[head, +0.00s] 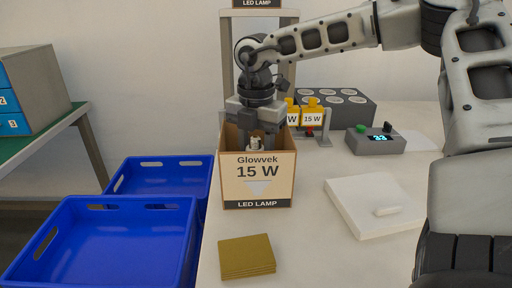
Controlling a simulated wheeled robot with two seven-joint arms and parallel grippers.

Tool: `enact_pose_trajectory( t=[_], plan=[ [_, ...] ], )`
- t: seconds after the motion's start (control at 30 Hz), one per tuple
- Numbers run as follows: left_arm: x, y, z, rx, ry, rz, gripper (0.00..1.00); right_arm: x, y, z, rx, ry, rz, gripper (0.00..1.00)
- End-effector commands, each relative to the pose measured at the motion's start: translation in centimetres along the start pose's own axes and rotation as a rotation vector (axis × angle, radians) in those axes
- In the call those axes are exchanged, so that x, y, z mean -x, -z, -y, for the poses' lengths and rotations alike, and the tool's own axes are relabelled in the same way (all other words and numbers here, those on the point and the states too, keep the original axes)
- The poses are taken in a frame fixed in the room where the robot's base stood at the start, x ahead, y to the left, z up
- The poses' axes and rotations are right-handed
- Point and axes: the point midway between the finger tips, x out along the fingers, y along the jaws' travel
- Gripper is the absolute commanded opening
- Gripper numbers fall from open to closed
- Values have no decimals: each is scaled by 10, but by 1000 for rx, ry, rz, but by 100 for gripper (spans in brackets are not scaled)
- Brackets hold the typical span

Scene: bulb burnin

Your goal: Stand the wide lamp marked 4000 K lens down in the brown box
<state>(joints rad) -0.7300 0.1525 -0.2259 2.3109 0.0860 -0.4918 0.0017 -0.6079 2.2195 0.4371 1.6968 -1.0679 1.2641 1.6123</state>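The brown box (257,180) stands open at the top near the table's left edge, with "Glowvek 15 W" and "LED LAMP" on its front. My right gripper (257,138) points down into its mouth. A small whitish part (256,142), perhaps the top of a lamp, shows between the dark fingers just above the front rim. The rest of it and the fingertips are hidden by the box front. I cannot tell whether the fingers grip it, and no 4000 K mark is readable. My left gripper is out of view.
Behind the box are yellow 15 W packs (312,117) and a grey block with round sockets (340,104). Brown pads (247,256) lie in front. Blue crates (100,238) stand left.

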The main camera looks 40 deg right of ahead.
Motion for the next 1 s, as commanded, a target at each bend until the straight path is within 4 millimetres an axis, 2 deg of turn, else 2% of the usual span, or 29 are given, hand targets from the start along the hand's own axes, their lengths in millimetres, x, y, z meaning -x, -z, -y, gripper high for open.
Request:
enact_pose_trajectory(
  t=[0.03, 0.07, 0.1, 0.47, 0.57, 0.9, 1.0],
  plan=[
    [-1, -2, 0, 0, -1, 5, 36, 0, 0, 0, 0, 0, 0, 52],
    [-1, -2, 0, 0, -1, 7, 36, 0, 0, 0, 0, 0, 0, 60],
    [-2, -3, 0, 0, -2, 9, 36, 0, 0, 0, 0, 0, 0, 62],
    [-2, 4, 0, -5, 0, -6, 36, 6, 0, 0, 0, -2, 1, 62],
    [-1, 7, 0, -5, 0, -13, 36, 21, 0, -1, 0, -4, 3, 62],
    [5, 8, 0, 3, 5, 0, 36, 93, 0, -1, -1, -3, 3, 62],
    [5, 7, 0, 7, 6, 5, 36, 108, 0, -1, -1, -2, 3, 62]
  ],
)
